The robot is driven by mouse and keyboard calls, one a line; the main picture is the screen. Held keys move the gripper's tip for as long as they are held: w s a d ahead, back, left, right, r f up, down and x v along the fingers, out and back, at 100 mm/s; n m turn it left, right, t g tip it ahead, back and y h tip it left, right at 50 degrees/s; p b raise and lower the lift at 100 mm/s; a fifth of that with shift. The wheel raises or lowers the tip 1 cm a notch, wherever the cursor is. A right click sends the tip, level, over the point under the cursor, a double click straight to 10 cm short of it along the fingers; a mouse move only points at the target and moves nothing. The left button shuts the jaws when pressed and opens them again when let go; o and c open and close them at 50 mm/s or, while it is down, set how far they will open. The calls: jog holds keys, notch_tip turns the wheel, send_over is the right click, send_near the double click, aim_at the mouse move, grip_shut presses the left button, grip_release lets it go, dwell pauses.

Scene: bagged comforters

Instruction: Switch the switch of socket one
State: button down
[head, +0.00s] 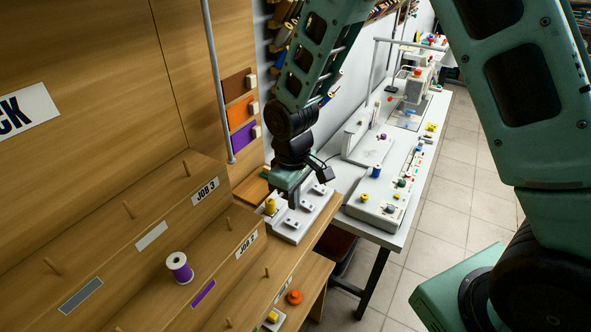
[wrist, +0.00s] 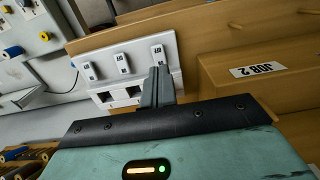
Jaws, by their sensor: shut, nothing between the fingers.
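A white socket panel (wrist: 140,52) stands in front of my gripper in the wrist view, with a row of three white switches and dark socket openings below. The left switch (wrist: 89,72), middle switch (wrist: 122,63) and right switch (wrist: 158,53) carry small dark labels too small to read surely. I cannot tell which belongs to socket one. My gripper (wrist: 160,84) is shut and empty, its fingertips just below the right switch in the picture; contact cannot be told. In the head view the panel (head: 322,199) lies at the shelf's end, partly hidden by my gripper (head: 292,199).
A stepped wooden rack (head: 150,262) with pegs fills the left, holding a purple spool (head: 180,267). A white table (head: 415,190) with sewing machines runs along the right. The tiled floor (head: 480,180) beyond it is clear.

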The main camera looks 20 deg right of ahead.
notch_tip(320, 180, up, 8)
jog(key=b, duration=0.2)
jog(key=shift+f, duration=0.15)
jog(key=b, duration=0.5)
jog(key=shift+w+d+f, duration=0.15)
jog(key=shift+f, duration=0.2)
jog(key=shift+b, duration=0.65)
jog(key=shift+r+b, duration=0.2)
jog(key=shift+b, duration=0.1)
jog(key=shift+r, duration=0.25)
jog(key=shift+f, duration=0.1)
